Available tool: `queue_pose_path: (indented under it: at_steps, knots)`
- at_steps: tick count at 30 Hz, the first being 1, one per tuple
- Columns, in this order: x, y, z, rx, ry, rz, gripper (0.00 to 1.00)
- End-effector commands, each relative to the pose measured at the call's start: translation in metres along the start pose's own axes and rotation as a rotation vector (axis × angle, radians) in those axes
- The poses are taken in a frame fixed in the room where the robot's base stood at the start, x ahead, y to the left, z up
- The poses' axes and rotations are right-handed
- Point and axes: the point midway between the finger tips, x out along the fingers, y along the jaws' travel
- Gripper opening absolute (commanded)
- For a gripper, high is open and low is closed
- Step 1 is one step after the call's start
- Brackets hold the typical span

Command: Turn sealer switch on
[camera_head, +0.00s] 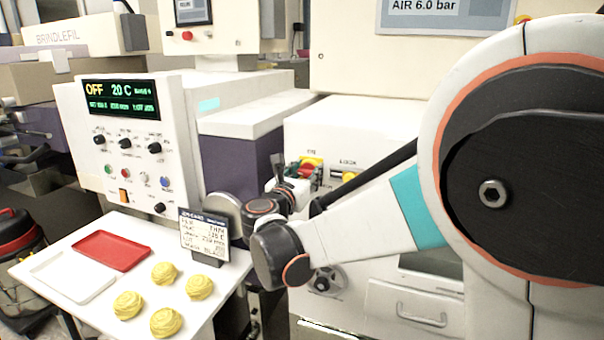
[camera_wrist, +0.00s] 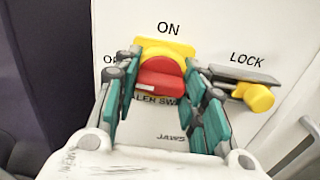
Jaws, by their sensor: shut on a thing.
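The sealer switch shows in the wrist view as a red handle (camera_wrist: 160,79) on a yellow round plate (camera_wrist: 159,48), with "ON" printed above and a partly hidden "OFF" to the left. My gripper (camera_wrist: 160,88) has its teal-padded fingers on both sides of the red handle, shut on it. In the head view the switch (camera_head: 312,161) is a small red and yellow patch on the white machine front, with my gripper (camera_head: 294,174) at it. The fingers hide part of the handle and the lower label, so its exact angle is hard to tell.
A yellow lock knob (camera_wrist: 258,97) sits close to the right of the switch. The left control panel's display (camera_head: 119,99) reads OFF and 20 C. A white table (camera_head: 215,292) below carries a red tray (camera_head: 111,251), yellow pasta nests and a card (camera_head: 204,234).

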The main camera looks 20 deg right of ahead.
Motion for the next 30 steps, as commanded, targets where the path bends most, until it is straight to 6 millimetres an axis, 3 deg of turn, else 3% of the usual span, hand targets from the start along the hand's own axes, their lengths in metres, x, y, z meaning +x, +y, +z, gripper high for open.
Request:
queue_pose_path:
  at_steps: [8, 30]
  knots:
    - [-0.0001, 0.0001, 0.0011, 0.177, 0.000, 0.000, 0.14]
    - [-0.0002, 0.0000, 0.0006, 0.878, 0.000, 0.000, 0.14]
